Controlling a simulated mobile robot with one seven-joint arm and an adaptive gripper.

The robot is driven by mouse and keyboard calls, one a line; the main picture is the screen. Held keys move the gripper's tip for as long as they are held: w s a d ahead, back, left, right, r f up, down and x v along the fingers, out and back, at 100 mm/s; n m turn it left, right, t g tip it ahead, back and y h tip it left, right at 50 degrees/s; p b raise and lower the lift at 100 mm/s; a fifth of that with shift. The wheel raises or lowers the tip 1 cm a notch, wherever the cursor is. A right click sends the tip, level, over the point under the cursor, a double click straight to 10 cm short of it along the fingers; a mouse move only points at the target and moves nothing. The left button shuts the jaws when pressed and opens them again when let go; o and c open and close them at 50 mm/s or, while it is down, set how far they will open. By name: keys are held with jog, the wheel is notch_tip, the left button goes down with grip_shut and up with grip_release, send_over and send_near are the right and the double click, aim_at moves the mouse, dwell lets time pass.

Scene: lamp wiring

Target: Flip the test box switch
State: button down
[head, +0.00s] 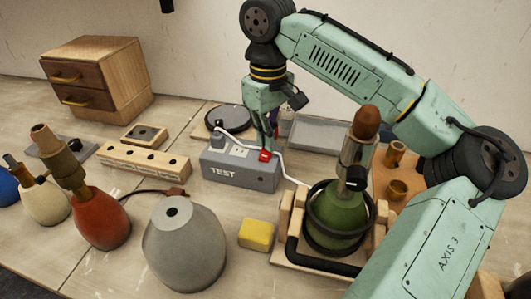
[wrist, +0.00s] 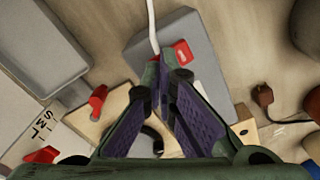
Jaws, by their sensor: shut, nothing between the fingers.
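The grey test box (head: 240,168), marked TEST, sits on the bench near the middle of the head view. Its red switch (head: 265,155) is on the right part of its top. My gripper (head: 270,146) points down with its fingertips right at the switch; whether they touch cannot be told. In the wrist view the test box (wrist: 200,38) lies beyond my shut, empty fingertips (wrist: 170,62), and the red switch (wrist: 183,52) shows just beside them. Which way the switch is set cannot be made out.
A green lamp base (head: 335,215) stands in a wooden cradle right of the box. A white cord (head: 283,172) runs from the box towards it. A yellow block (head: 257,234) and a grey lamp base (head: 185,250) stand in front. A grey tray (head: 318,133) lies behind.

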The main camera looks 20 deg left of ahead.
jog(key=shift+f, duration=0.3)
notch_tip(320, 180, up, 2)
jog(key=shift+r+p, duration=0.25)
jog(key=shift+p, duration=0.9)
jog(key=shift+r, duration=2.25)
